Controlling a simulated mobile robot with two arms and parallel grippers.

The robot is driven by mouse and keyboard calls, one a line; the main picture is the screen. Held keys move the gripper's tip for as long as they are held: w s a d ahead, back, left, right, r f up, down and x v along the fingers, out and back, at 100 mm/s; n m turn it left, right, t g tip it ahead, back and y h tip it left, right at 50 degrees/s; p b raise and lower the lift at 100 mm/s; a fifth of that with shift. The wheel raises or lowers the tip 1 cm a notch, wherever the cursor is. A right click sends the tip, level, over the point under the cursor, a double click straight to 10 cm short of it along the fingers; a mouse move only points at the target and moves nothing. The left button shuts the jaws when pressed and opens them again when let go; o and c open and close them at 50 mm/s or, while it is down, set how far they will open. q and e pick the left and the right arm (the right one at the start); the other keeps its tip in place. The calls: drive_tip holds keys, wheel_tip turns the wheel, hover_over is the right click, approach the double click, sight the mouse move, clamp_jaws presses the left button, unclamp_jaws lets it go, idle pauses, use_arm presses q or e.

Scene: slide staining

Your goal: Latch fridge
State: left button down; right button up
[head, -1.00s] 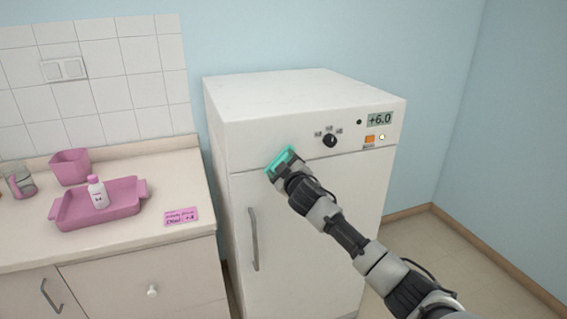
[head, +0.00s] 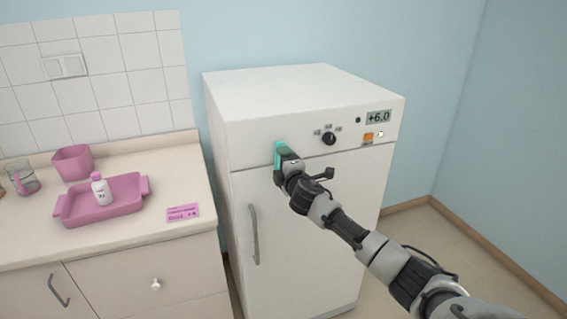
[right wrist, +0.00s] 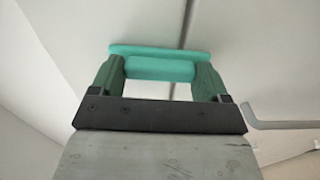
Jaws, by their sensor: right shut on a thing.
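The white fridge (head: 300,225) stands against the wall with its door shut or nearly shut. A teal latch (head: 279,155) sits at the seam between the door and the top panel, near the left edge. My right gripper (head: 282,162) is at the latch. In the right wrist view the teal latch (right wrist: 158,68) lies between my right gripper's two fingers (right wrist: 160,78), which are closed on it. The grey door handle (head: 254,235) is below and left of the gripper. My left gripper is not in view.
The fridge panel has a black knob (head: 329,139), a +6.0 display (head: 378,117) and an orange switch (head: 368,137). On the counter at left are a pink tray (head: 75,212) with a white bottle (head: 101,189), a pink bin (head: 73,162), a beaker (head: 23,181) and a pink card (head: 183,213).

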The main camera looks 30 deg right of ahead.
drive_tip(key=shift+f+n, duration=0.1)
drive_tip(key=shift+n, duration=0.3)
drive_tip(key=o, duration=0.9)
drive_tip(key=shift+b+v, duration=0.9)
drive_tip(key=shift+v, duration=4.5)
